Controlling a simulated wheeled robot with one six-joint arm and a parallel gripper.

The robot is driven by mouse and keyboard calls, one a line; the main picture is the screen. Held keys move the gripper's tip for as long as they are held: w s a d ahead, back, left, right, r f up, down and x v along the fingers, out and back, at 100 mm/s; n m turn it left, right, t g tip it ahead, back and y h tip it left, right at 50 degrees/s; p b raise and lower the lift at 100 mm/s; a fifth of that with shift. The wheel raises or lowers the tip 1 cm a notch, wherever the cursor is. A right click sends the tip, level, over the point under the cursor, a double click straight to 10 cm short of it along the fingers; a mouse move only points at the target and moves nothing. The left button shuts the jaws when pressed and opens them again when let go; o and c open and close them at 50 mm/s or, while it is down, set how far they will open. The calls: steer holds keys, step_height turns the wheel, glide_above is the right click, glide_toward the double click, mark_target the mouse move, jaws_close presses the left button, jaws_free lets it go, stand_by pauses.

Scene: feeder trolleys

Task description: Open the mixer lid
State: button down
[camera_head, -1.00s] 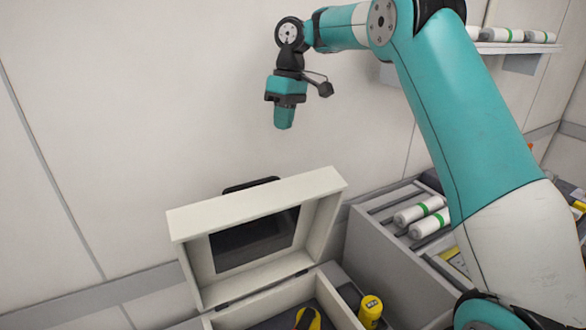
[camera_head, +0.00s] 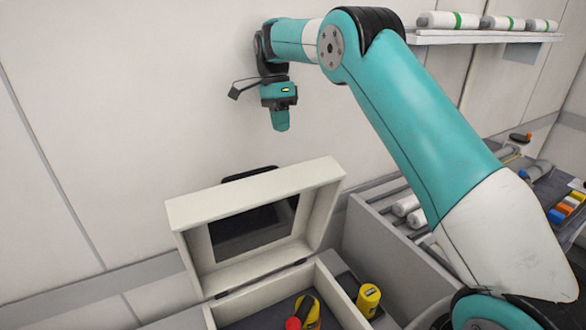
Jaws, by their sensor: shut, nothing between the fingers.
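The mixer is a cream box (camera_head: 345,310) at the bottom of the head view. Its lid (camera_head: 182,213) is hinged at the back and stands raised, tilted back, with a dark window (camera_head: 250,231) in it. A black handle (camera_head: 250,173) shows at the lid's top edge. My gripper (camera_head: 280,126) hangs pointing down above and behind the lid, in front of the wall. It is shut and empty, apart from the lid.
A yellow and black item (camera_head: 311,312) and a red piece (camera_head: 293,323) show inside the box. A yellow canister (camera_head: 368,298) stands just right of it. A grey trolley (camera_head: 372,240) with white rolls is at right, below a wall shelf (camera_head: 475,37). Air left of the lid is clear.

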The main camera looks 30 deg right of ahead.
mark_target(293, 167)
steer(key=shift+s+f+b, duration=1.05)
steer(key=shift+f+b, duration=0.5)
steer(key=shift+b, duration=0.55)
steer(key=shift+s+f+b, duration=1.05)
steer(key=shift+f+b, duration=0.45)
steer(key=shift+b, duration=0.55)
steer(key=shift+s+f+b, duration=1.05)
steer(key=shift+f+b, duration=0.5)
steer(key=shift+b, duration=0.55)
